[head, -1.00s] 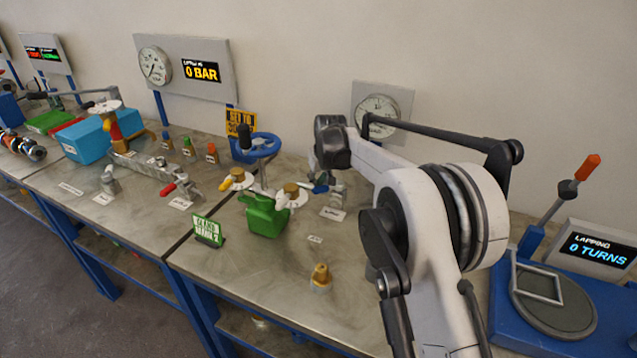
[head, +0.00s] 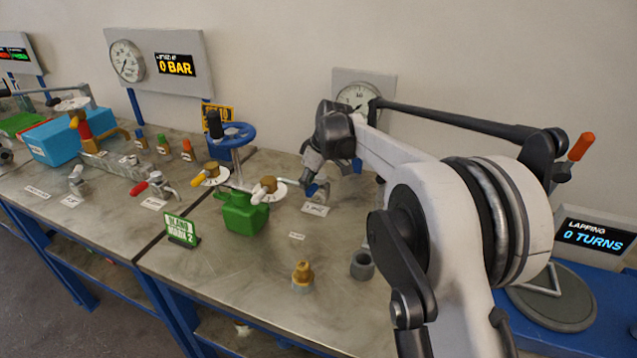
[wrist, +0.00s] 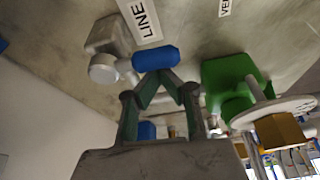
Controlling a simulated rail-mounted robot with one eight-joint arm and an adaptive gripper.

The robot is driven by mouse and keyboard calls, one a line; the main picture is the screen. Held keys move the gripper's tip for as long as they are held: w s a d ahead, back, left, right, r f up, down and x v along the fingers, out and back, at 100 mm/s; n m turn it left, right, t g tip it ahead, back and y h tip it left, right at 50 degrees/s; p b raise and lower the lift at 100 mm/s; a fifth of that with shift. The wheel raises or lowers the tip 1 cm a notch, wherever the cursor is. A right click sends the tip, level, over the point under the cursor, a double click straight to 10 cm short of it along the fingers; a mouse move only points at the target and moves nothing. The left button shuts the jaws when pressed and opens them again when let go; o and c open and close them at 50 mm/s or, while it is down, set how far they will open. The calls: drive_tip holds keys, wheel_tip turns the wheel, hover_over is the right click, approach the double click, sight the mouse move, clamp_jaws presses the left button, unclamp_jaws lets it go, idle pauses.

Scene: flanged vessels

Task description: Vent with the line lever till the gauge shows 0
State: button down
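The line lever has a blue handle (wrist: 155,58) on a grey valve body (wrist: 108,42), beside a label reading LINE (wrist: 141,20) in the wrist view. My gripper (wrist: 156,76) has its fingers drawn together, with the tips right at the handle's side. The handle lies across the tips, not visibly between them; I cannot tell whether they touch. In the head view my gripper (head: 314,182) is low over the valve and hides most of it. A round gauge (head: 358,96) on the wall panel behind is partly covered by my arm; its reading is too small to tell.
A brass fitting (head: 303,276) and a grey cup (head: 362,265) stand in front. A left display (head: 176,65) reads 0 BAR.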

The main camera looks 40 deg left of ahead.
drive_tip(key=shift+d, duration=0.2)
idle(0.6)
wheel_tip(320, 180, up, 10)
drive_tip(key=shift+a+r, duration=0.2)
idle(0.4)
drive_tip(key=shift+d, duration=0.1)
